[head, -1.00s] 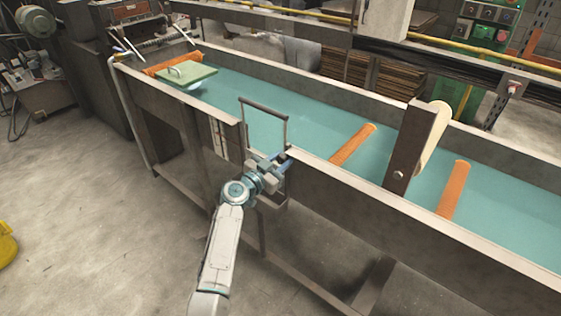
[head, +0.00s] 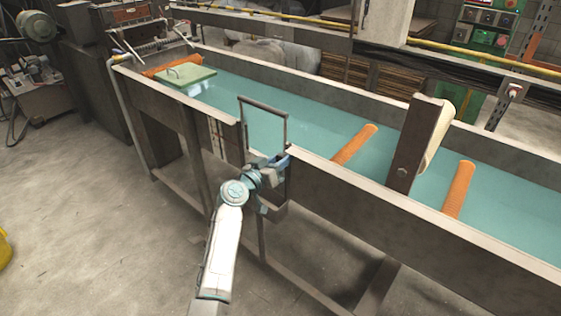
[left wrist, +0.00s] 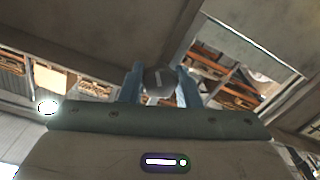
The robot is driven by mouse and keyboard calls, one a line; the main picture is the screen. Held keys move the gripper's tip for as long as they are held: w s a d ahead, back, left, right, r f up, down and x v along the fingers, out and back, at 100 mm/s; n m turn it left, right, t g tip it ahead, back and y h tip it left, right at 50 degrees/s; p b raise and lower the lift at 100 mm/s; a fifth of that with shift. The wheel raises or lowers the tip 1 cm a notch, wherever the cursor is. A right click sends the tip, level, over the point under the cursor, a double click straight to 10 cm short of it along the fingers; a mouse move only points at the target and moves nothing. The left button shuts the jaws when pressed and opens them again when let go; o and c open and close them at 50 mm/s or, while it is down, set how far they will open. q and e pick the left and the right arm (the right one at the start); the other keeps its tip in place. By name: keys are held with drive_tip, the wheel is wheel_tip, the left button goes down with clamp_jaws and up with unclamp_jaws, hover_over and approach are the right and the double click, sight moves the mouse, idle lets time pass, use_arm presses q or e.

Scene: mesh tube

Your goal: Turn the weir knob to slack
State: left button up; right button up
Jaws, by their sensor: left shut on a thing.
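The weir knob (left wrist: 158,78) is a dark round knob with a pale line across its face, seen in the left wrist view between my two blue fingers. My left gripper (left wrist: 160,84) is shut on it, one finger on each side. In the head view my left gripper (head: 279,165) is at the near wall of the long water trough, just below the dark upright weir frame (head: 263,105). The gripper hides the knob there. My right gripper is not in view.
The trough's near wall (head: 400,215) runs to the right. Orange rollers (head: 355,145) cross the teal water, and a brown post (head: 418,145) stands by the wall. A green lid (head: 187,78) lies at the far left.

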use_arm(q)
drive_tip(key=shift+f, duration=0.1)
idle(0.3)
drive_tip(key=o, duration=1)
drive_tip(key=shift+s+a, duration=0.1)
drive_tip(key=b+v, duration=0.1)
drive_tip(key=v, duration=0.9)
drive_tip(key=shift+s+a+b, duration=0.15)
drive_tip(key=shift+s+b, duration=0.1)
drive_tip(key=shift+b, duration=0.05)
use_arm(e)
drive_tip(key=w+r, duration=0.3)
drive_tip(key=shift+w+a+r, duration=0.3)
